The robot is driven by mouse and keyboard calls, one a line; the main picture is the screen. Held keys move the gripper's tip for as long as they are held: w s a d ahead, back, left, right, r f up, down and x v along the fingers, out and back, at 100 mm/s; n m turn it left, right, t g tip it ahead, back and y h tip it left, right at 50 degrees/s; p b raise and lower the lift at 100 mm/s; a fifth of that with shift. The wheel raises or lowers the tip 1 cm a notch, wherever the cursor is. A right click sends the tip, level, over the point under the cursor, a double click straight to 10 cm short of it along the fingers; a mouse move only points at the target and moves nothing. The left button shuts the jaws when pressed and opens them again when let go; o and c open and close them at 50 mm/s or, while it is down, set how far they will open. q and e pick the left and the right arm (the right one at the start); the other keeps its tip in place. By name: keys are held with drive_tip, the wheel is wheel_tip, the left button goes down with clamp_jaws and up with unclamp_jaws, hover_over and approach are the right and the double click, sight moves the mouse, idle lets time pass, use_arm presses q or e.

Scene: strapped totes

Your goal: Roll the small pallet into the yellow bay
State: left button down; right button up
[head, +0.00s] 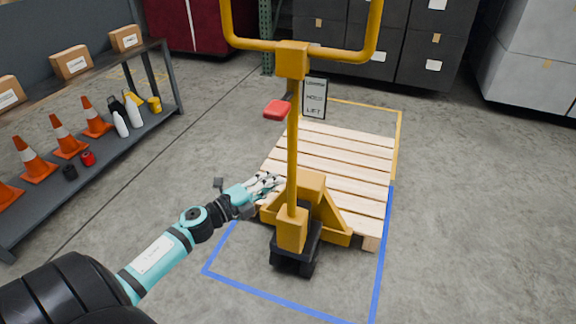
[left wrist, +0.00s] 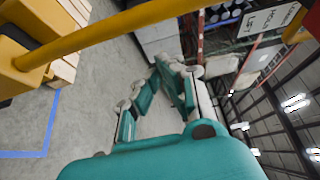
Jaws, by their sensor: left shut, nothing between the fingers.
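A small pallet (head: 335,150) of light wood slats lies on the floor with the yellow pallet jack (head: 292,150) at its near end. Its far part is inside the yellow-lined bay (head: 400,135); its near end lies inside the blue outline (head: 380,270). The jack's upright handle has a red lever (head: 277,109) and a sign reading LIFT (head: 315,98). My left gripper (head: 276,184) is shut and empty, just left of the jack's post, low down. The left wrist view shows its fingers (left wrist: 165,85) with the yellow bar above them. My right gripper is not in view.
A shelf (head: 95,150) with orange cones, bottles and boxes stands at the left. Dark cabinets (head: 350,40), a red cabinet (head: 195,25) and a grey one (head: 525,60) stand at the back. The floor to the right is clear.

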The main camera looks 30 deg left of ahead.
use_arm(q)
drive_tip(key=shift+w+a+f+b, duration=0.1)
drive_tip(key=shift+w+a+b, duration=0.1)
drive_tip(key=shift+w, duration=1.8)
drive_tip(key=shift+w+a+b, duration=0.15)
drive_tip(key=shift+w, duration=1.85)
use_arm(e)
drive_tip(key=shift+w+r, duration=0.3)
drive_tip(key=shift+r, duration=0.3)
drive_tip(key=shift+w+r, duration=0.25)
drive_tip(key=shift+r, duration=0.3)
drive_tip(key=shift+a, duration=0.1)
